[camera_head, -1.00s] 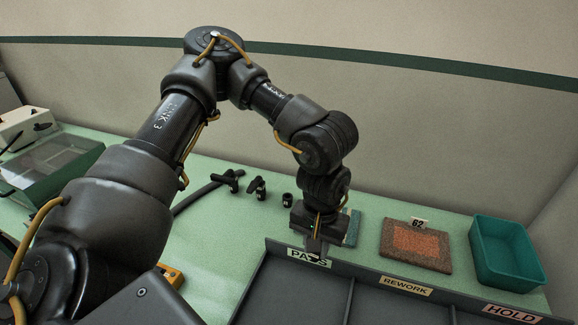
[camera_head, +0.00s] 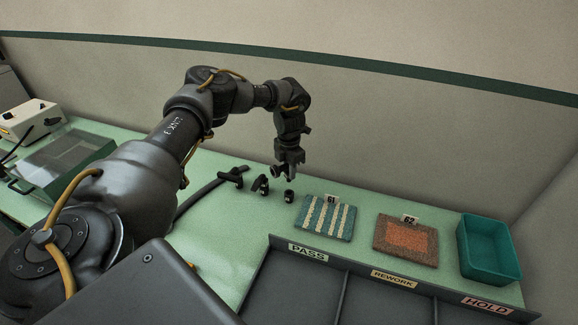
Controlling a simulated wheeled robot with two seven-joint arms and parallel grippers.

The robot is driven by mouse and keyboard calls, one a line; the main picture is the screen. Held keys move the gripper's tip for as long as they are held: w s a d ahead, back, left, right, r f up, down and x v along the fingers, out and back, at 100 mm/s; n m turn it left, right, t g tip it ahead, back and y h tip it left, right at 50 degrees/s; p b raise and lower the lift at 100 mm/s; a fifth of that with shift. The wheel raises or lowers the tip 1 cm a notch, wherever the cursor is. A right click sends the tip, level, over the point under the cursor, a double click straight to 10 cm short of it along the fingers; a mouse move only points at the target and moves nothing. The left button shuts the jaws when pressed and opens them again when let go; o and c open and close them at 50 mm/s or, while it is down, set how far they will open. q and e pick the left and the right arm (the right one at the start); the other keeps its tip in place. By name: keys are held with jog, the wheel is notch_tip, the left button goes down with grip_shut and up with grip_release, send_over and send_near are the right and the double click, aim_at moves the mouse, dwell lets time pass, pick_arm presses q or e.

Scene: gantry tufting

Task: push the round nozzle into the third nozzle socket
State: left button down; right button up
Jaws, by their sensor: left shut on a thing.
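My left gripper (camera_head: 287,174) is above the back of the green table, shut on a small dark piece. It is taken to be the round nozzle, but its shape is too small and dark to make out. Just below is a short, upright black cylinder (camera_head: 289,196), the rightmost of three black fittings in a row and seemingly the third nozzle socket. A gap seems to show between gripper and cylinder. The middle fitting (camera_head: 261,185) and the left fitting (camera_head: 231,177) have parts sticking out sideways. My right gripper is not in view.
A striped sample tagged 61 (camera_head: 326,218) and an orange-brown sample tagged 62 (camera_head: 406,240) lie right of the fittings. A teal bin (camera_head: 489,250) stands at far right. A dark divided tray (camera_head: 346,296) is in front. A black hose (camera_head: 198,196) lies left.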

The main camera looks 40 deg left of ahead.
aim_at(289, 181)
pick_arm(q)
jog(key=shift+f, duration=0.25)
notch_tip(289, 181, down, 5)
jog(key=b, duration=0.4)
jog(key=shift+b, duration=0.3)
jog(key=shift+r, duration=0.2)
jog(key=shift+f+p, duration=0.2)
jog(key=shift+p, duration=0.3)
dwell(0.6)
jog(key=shift+s+d+f+b, duration=0.1)
jog(key=shift+f+b, duration=0.8)
jog(key=shift+f, duration=0.4)
dwell(0.5)
jog(key=c, duration=1.4)
grip_release()
jog(key=shift+c, duration=0.2)
jog(key=o, duration=0.3)
jog(key=shift+f, duration=0.1)
jog(key=shift+o, duration=0.2)
